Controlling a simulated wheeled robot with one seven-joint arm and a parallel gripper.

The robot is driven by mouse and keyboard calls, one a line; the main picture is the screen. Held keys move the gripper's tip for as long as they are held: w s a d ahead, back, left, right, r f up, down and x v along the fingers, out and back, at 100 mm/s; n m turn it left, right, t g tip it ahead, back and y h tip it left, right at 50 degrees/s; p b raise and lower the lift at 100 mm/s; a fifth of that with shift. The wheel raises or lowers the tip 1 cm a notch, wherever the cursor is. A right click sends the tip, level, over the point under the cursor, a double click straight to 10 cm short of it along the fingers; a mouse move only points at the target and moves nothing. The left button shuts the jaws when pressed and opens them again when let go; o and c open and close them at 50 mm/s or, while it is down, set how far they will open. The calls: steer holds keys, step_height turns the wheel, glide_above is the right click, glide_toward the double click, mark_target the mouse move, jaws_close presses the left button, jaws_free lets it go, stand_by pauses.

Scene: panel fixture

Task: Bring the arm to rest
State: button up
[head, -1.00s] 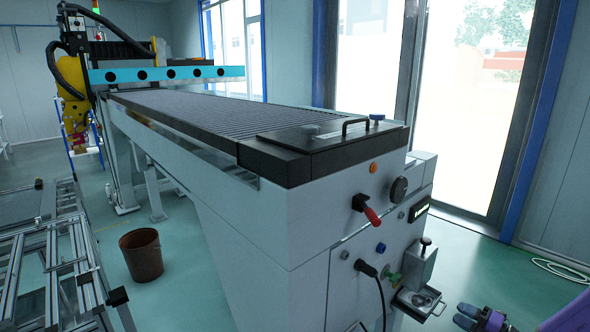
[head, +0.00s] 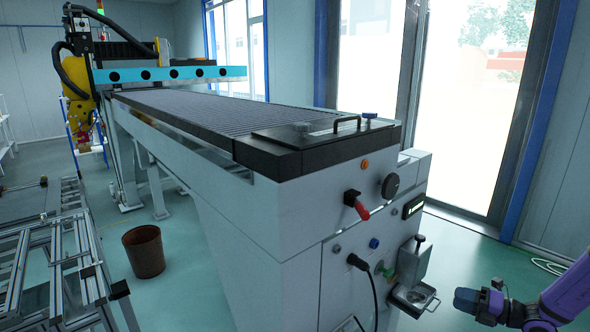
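My gripper (head: 468,303) is at the lower right of the head view, at the end of my purple arm. It points left, towards the panel end of the long grey machine (head: 290,215), with a gap of floor between them. Its fingers are dark and small, and I cannot tell whether they are open or shut. I see nothing held in it. The panel end carries a red-handled switch (head: 357,204), a black round knob (head: 390,186), a small display (head: 413,207) and a plugged-in black cable (head: 366,275).
A small metal drawer or tray (head: 415,299) sticks out from the panel's lower right, near my gripper. A brown bucket (head: 144,251) and metal frames (head: 50,260) stand on the left. Open green floor lies right of the machine, before the glass doors.

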steer(key=s+a+r+n+g+h, duration=0.4)
steer(key=a+r+n, duration=0.4)
steer(key=r+n, duration=0.45)
steer(key=s+a+r+n+g+h, duration=0.1)
steer(key=s+a+r+n+g, duration=0.45)
steer(key=r+n, duration=0.7)
steer(key=s+a+r+n+t+h, duration=0.2)
steer(key=s+a+r+n+h, duration=0.1)
steer(key=s+r+n, duration=0.4)
steer(key=s+a+r+n+t+h, duration=0.2)
steer(key=s+r+n+h, duration=0.3)
steer(key=s+r+n, duration=0.3)
steer(key=shift+s+a+r, duration=0.45)
steer(key=shift+s+r, duration=0.1)
steer(key=shift+s, duration=0.7)
